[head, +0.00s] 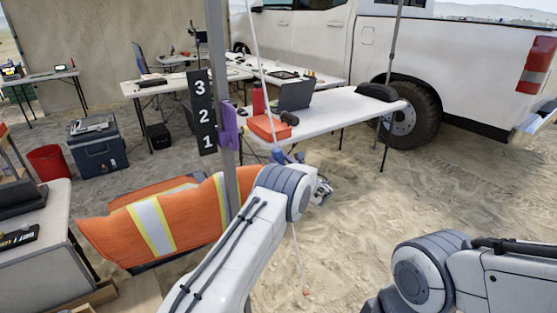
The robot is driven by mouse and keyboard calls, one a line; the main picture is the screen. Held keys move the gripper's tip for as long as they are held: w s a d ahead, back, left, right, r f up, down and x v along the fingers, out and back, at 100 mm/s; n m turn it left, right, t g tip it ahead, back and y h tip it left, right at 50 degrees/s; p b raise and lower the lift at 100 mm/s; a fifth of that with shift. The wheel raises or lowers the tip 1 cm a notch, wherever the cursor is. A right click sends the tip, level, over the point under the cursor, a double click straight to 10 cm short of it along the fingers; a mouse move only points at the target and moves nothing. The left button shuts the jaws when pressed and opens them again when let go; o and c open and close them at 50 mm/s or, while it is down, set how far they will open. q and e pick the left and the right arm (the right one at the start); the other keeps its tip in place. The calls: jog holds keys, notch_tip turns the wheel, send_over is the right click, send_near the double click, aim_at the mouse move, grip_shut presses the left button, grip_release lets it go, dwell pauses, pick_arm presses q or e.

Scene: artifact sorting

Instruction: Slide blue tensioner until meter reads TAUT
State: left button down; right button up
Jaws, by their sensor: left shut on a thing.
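The blue tensioner (279,156) shows as a small blue piece on a pale guy line (259,62), just above my left wrist. The line runs down from the top of the view, passes behind my left arm and comes out below it, ending near the sand. My left gripper (296,159) is at the tensioner and shut on it; the wrist hides most of the fingers and the contact. My right arm is at the lower right, and its gripper is out of view. No meter reading TAUT can be made out.
A grey pole (217,60) stands left of the line, with a black 3-2-1 board (201,112) and a purple piece (229,126). A white table (345,117) stands behind my gripper. Open sand (350,225) lies to the right.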

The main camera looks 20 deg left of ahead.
dwell(0.8)
pick_arm(q)
jog(key=shift+s+a+r, duration=0.1)
jog(key=shift+s+r, duration=0.05)
jog(key=shift+r, duration=0.6)
jog(key=shift+s+a+r, duration=0.1)
jog(key=shift+r, duration=0.6)
jog(key=shift+c, duration=2.2)
grip_release()
jog(key=shift+d, duration=0.1)
jog(key=b+v, duration=0.2)
jog(key=v, duration=0.8)
